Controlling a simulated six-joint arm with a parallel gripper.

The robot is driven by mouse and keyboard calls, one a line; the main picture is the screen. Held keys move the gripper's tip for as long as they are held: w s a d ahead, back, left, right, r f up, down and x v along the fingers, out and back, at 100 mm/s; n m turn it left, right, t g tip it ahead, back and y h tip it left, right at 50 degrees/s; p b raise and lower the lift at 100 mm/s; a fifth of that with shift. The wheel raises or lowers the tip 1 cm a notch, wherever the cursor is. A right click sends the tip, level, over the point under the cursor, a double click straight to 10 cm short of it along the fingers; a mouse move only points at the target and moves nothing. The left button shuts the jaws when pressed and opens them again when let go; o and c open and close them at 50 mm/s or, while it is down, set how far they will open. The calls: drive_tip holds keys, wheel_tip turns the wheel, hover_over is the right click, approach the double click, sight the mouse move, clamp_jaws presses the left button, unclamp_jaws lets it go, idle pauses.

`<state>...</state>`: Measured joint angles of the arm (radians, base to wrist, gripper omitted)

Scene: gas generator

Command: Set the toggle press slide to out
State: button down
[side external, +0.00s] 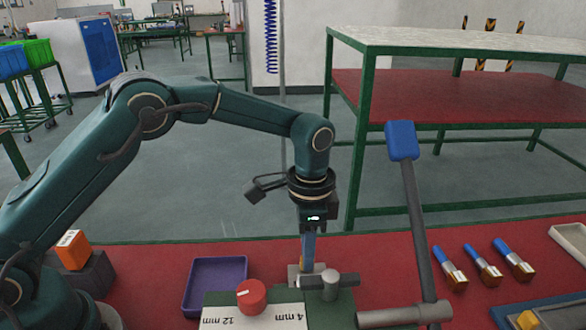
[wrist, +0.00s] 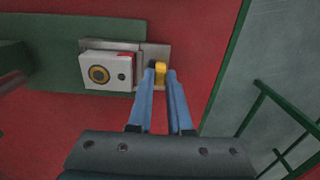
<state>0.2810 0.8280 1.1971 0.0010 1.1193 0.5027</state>
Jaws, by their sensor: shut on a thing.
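The toggle press stands on the red bench top, with a long grey lever (side external: 415,220) ending in a blue grip (side external: 402,141). In the wrist view a flat metal slide piece (wrist: 153,51) has a small yellow tab (wrist: 160,71) at its end. My gripper (side external: 308,262) points straight down at the press. Its blue fingers also show in the wrist view (wrist: 161,78), shut with the yellow tab between their tips. In the side external view the tab is hidden by the fingers. A pale block (wrist: 106,72) with a yellow-and-black ring sits beside the tab.
A red knob (side external: 251,296) on a plate marked 4 mm and 12 mm is left of the press. A purple tray (side external: 215,284) lies further left. Several blue-handled brushes (side external: 481,264) lie to the right. A green-framed table (side external: 450,85) stands behind.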

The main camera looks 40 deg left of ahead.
drive_tip(key=shift+w+a, duration=0.6)
drive_tip(key=c, duration=0.8)
unclamp_jaws()
drive_tip(key=shift+c, duration=0.2)
drive_tip(key=shift+r, duration=2.6)
